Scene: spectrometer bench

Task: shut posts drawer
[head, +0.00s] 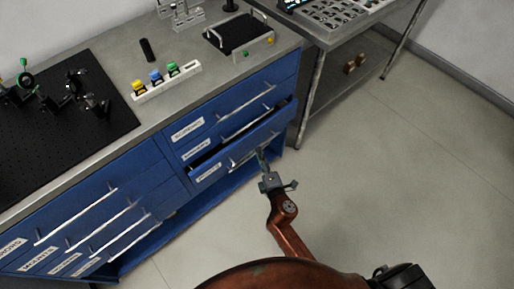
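A blue drawer (231,160) in the right-hand stack of the bench stands partly pulled out. A dark gap shows above its front. Its white label (208,171) is too small to read, so I cannot confirm that it is the posts drawer. It has a pale bar handle (240,160). My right gripper (262,158) is at the front of this drawer, by the right part of the handle. Its fingertips are too small to tell whether they are open or shut, or touching the handle. My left gripper is out of view.
Other blue drawers with bar handles, at left (100,222) and above (240,103), look closed. The grey benchtop (115,60) carries a black breadboard (60,135), a rack of coloured-cap bottles (168,84) and a black-topped device (240,33). A side table (345,25) stands right. Open floor (400,180) lies in front.

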